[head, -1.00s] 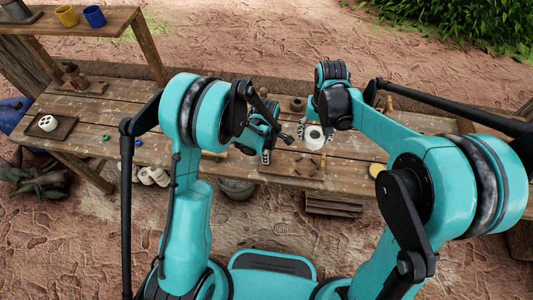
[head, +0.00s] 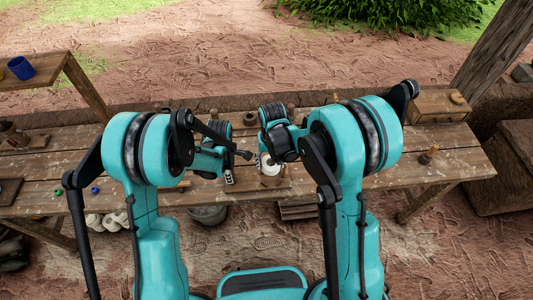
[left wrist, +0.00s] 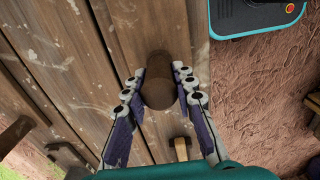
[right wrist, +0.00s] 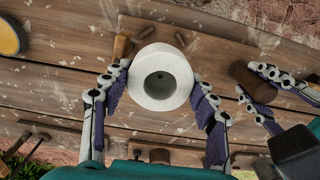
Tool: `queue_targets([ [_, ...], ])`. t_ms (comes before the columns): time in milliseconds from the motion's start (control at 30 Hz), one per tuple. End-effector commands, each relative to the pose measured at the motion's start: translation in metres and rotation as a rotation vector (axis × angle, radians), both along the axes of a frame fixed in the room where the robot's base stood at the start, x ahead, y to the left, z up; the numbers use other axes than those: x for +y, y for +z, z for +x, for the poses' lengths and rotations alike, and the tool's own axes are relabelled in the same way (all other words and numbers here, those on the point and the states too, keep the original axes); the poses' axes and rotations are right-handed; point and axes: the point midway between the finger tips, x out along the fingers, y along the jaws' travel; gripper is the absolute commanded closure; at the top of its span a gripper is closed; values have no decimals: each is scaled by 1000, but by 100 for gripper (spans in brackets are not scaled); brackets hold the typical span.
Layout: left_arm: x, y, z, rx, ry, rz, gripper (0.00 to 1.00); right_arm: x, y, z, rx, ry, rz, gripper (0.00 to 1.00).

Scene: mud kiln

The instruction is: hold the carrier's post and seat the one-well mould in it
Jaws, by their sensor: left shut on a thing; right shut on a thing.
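My left gripper (left wrist: 157,78) is shut on an upright brown cylindrical post (left wrist: 157,97). The post and left fingers also show at the right of the right wrist view, beside the mould. My right gripper (right wrist: 158,85) is shut on the white round mould (right wrist: 160,62), which has one dark well in its top. In the head view the mould (head: 268,164) is just right of my left gripper (head: 228,178). The wooden carrier board (right wrist: 200,48), with small pegs, lies partly beneath the mould. I cannot tell whether the mould touches it.
A yellow-filled round dish (right wrist: 10,37) lies left of the mould in the right wrist view. Wooden tools lie on the bench (head: 50,170). A drawer box (head: 437,106) stands at the back right, and a blue cup (head: 21,68) stands on the left shelf.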

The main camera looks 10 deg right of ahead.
Motion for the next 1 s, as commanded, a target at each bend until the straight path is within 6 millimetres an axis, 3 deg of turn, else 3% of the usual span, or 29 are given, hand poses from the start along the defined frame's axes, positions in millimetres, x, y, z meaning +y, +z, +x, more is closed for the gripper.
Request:
queue_targets([
  [100,0,0,0,-1,0,0,100,0,-11,-2,0,0,0,78],
  [533,1,0,0,-1,1,1,100,-1,-15,-2,0,-1,-1,78],
  [1000,3,0,0,0,3,6,100,-4,-47,-2,1,-4,-6,79],
])
